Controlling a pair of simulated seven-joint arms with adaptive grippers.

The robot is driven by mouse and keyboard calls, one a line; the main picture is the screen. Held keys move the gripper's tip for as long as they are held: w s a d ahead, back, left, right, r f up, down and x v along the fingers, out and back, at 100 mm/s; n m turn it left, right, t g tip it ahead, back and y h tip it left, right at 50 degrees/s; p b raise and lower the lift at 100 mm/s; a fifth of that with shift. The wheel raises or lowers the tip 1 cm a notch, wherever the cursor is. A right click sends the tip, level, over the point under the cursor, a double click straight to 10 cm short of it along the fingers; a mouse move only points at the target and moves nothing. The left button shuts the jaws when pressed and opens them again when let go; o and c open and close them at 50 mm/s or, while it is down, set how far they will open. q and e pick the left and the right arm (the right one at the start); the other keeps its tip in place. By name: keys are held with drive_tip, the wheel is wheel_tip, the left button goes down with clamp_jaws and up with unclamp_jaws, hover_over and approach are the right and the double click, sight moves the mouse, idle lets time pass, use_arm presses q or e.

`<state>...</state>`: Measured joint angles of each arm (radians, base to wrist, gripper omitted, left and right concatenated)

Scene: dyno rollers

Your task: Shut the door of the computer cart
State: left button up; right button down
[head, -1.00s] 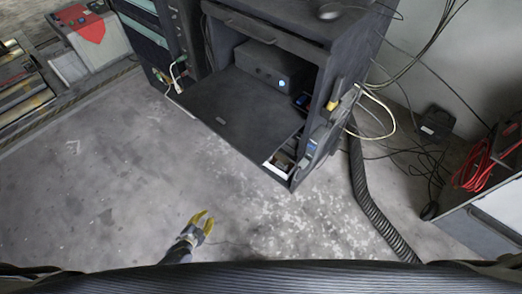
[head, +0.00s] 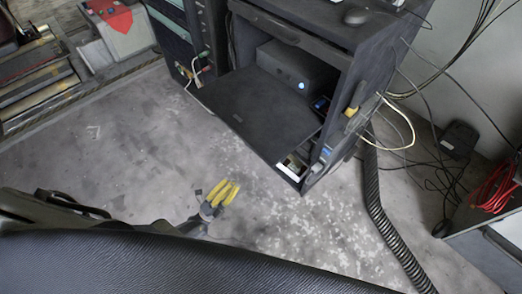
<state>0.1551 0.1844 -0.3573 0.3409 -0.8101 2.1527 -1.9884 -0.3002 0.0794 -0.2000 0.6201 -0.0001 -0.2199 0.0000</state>
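The computer cart (head: 345,75) is a dark grey cabinet at the top centre of the head view. Its dark flat door (head: 255,112) stands open and sticks out from the cart front towards me. A dark box with a lit blue-white button (head: 300,85) sits inside the cart. My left gripper (head: 231,186), with yellow fingers, is over the floor in front of the door, apart from it. Its fingers look parted, with nothing seen between them. My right gripper is not in view.
A second dark rack (head: 187,35) with cables stands left of the cart. A black corrugated hose (head: 375,195) and loose cables lie to the right. A mouse (head: 355,16) rests on the cart top. The concrete floor (head: 100,150) in front is mostly clear.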

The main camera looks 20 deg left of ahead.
sight(259, 150)
use_arm(q)
drive_tip(key=x, duration=1.7)
drive_tip(key=shift+w+r, duration=0.1)
drive_tip(key=shift+w, duration=0.15)
clamp_jaws()
